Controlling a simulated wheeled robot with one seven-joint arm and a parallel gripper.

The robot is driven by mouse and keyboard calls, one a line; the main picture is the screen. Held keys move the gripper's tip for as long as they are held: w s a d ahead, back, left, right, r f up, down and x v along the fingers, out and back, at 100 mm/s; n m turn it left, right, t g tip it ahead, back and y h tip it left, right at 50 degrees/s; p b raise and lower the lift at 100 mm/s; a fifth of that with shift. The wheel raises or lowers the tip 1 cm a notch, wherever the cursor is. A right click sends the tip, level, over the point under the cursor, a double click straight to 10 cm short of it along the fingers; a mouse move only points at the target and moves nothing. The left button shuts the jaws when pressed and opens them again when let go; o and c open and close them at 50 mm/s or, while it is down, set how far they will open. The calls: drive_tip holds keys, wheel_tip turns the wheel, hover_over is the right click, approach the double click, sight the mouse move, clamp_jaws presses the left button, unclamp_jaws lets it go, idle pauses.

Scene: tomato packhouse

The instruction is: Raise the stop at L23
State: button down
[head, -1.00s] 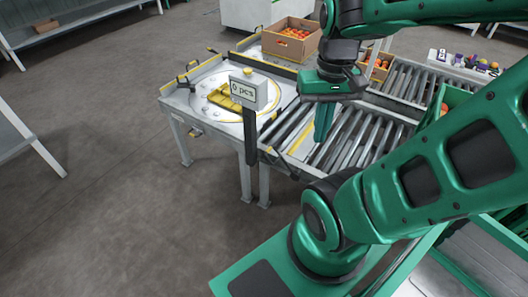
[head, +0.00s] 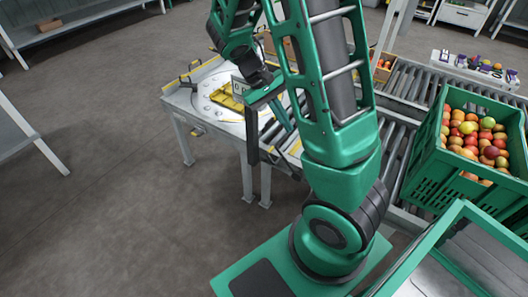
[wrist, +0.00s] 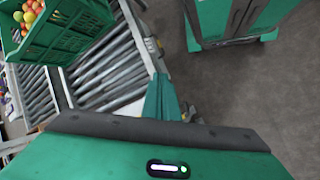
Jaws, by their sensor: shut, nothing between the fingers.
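No label L23 can be read in either view, so I cannot tell which part is its stop. A white round turntable plate (head: 205,105) sits in the grey table at the end of the roller conveyor, with a yellow piece (head: 225,97) on it. Small dark and yellow handle-like parts (head: 184,80) stand along the table's left edge. My gripper (head: 284,115) is shut and empty, above the table's right front side beside the display post. In the wrist view my gripper's green fingers (wrist: 162,98) show together in front of the conveyor's end. My arm hides part of the table.
A green crate of tomatoes (head: 440,173) stands on the conveyor at the right; it also shows in the wrist view (wrist: 65,32). Conveyor rollers (head: 392,140) run behind my arm. A tray of small items (head: 475,68) lies farther back. The floor (head: 95,190) at left is clear.

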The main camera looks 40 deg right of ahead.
drive_tip(key=w+a+f+n+t+h, duration=0.2)
drive_tip(key=w+a+f+n+h, duration=0.1)
drive_tip(key=f, duration=0.6)
drive_tip(key=w+a+f+n+t+h, duration=0.3)
drive_tip(key=w+f+n+h, duration=0.2)
drive_tip(key=f, duration=0.5)
drive_tip(key=w+a+f+n+t+h, duration=0.2)
drive_tip(key=w+f+h, duration=0.4)
drive_tip(key=f, duration=0.4)
drive_tip(key=shift+w+a+n+t+h, duration=0.4)
drive_tip(key=shift+n+t+h, duration=0.2)
drive_tip(key=shift+n+h, duration=0.3)
drive_tip(key=shift+f, duration=0.1)
drive_tip(key=s+d+r, duration=0.1)
drive_tip(key=d+r, duration=0.2)
drive_tip(key=d, duration=0.8)
drive_tip(key=shift+s+r, duration=0.3)
drive_tip(key=shift+s, duration=0.1)
drive_tip(key=shift+r, duration=0.1)
